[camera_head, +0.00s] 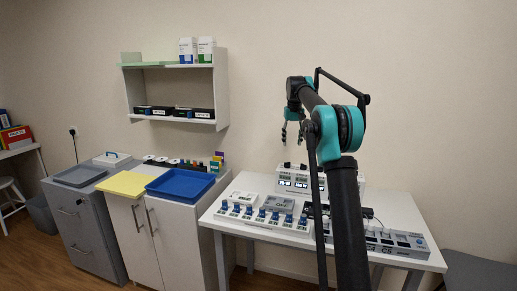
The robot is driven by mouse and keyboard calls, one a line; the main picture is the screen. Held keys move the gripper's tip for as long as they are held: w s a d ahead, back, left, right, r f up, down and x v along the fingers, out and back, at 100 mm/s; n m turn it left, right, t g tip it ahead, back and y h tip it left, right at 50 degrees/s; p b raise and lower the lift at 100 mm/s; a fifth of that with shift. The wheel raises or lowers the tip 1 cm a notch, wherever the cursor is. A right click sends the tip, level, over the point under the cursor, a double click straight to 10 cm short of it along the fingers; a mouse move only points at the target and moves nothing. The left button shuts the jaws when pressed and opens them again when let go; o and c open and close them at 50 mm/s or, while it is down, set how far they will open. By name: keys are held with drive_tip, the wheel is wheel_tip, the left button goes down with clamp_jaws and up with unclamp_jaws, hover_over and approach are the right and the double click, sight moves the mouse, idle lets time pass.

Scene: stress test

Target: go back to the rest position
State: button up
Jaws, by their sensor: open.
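My gripper (291,137) hangs at the end of my raised arm, with its fingers pointing down. It is open and I see nothing between its fingers. It is above the back of the white table (212,217), in front of the bare wall, and looks apart from everything below it. My arm crosses the right half of the view and hides part of the table and the devices on it.
A white instrument with displays (290,182) stands below the gripper. A rack with several blue-topped pieces (262,218) is at the front. Cabinets with a blue tray (180,184) stand left. A wall shelf (222,95) is upper left.

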drive_tip(key=s+d+f+t, duration=0.1)
drive_tip(key=s+f, duration=0.7)
drive_tip(key=s, duration=0.9)
drive_tip(key=s+f+t, duration=0.1)
drive_tip(key=s+f, duration=0.8)
drive_tip(key=s, duration=0.8)
drive_tip(key=s+d+f+t, duration=0.1)
drive_tip(key=s+f, duration=0.8)
drive_tip(key=s, duration=0.8)
drive_tip(key=shift+s+d+m, duration=0.25)
drive_tip(key=shift+d+m, duration=0.05)
drive_tip(key=shift+m, duration=0.1)
